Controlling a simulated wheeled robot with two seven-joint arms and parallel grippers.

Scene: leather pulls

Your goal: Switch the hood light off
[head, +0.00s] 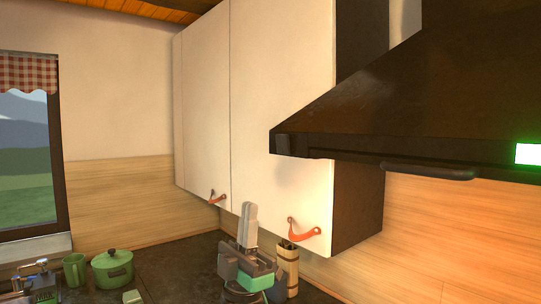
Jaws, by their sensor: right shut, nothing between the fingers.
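The dark brown range hood (400,110) fills the upper right of the head view. A bright green glowing rectangle (529,153) sits on its front edge at the right border of the picture; I cannot tell whether it is the light switch or an indicator. A dark bar (428,172) runs along the hood's lower edge. My right gripper (249,207) is at the bottom middle, its grey fingers together and pointing up, with nothing between them. It is well to the left of and below the hood, apart from it. I do not see my left gripper.
White wall cabinets (280,110) with orange leather pulls (305,231) stand left of the hood. A brown utensil holder (287,268) is beside my gripper. A green pot (113,270) and a green mug (75,270) stand on the dark counter (185,265). A window is at the left.

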